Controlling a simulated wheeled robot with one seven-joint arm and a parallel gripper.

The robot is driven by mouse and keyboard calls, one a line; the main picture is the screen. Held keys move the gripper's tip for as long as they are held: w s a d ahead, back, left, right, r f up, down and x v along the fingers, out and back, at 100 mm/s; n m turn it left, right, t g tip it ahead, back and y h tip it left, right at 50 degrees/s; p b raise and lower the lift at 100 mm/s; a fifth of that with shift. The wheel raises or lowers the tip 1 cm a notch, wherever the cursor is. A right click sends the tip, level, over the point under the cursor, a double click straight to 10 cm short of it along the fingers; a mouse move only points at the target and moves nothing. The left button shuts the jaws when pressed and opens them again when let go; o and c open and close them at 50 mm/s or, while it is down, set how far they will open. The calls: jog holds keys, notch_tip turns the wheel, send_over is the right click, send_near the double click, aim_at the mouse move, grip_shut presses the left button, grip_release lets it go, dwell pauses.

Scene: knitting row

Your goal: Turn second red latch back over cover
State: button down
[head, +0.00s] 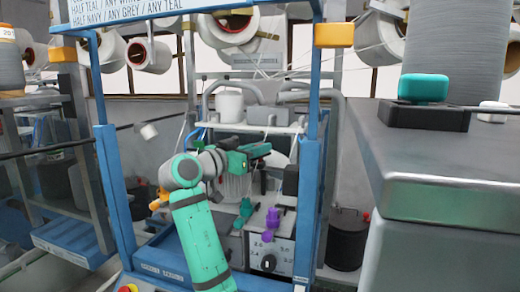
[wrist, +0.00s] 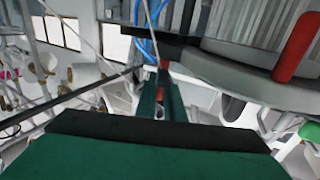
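In the wrist view a red upright handle (wrist: 297,47), which looks like one latch, stands against the rim of a round grey cover (wrist: 265,88) at the upper right. A small red piece (wrist: 164,64) shows at the far end of my green and black gripper fingers (wrist: 161,80); I cannot tell whether it is a second latch or whether the fingers touch it. A narrow gap shows between the fingers. In the head view my gripper (head: 262,150) reaches right, in front of the machine. No red latch can be made out there.
A blue frame (head: 310,190) stands right of my arm, with another post on the left. Purple (head: 271,224) and teal (head: 243,210) knobs sit on the panel below. A metal counter (head: 450,195) fills the right. Blue hoses (wrist: 150,22) and a dark bar run near the fingers.

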jog(key=shift+a+m+g+h, duration=0.1)
jog(key=shift+m+g+h, duration=0.2)
jog(key=shift+h, duration=0.1)
jog(key=m+g+h, duration=0.2)
jog(key=shift+g, duration=0.3)
jog(key=shift+m+g+h, duration=1.1)
jog(key=shift+m+g, duration=0.4)
jog(key=shift+g, duration=0.8)
jog(key=c, duration=1.9)
grip_release()
jog(key=shift+o, duration=0.2)
jog(key=v, duration=1)
jog(key=shift+s+a, duration=0.15)
jog(key=shift+a, duration=0.2)
jog(key=shift+f, duration=0.1)
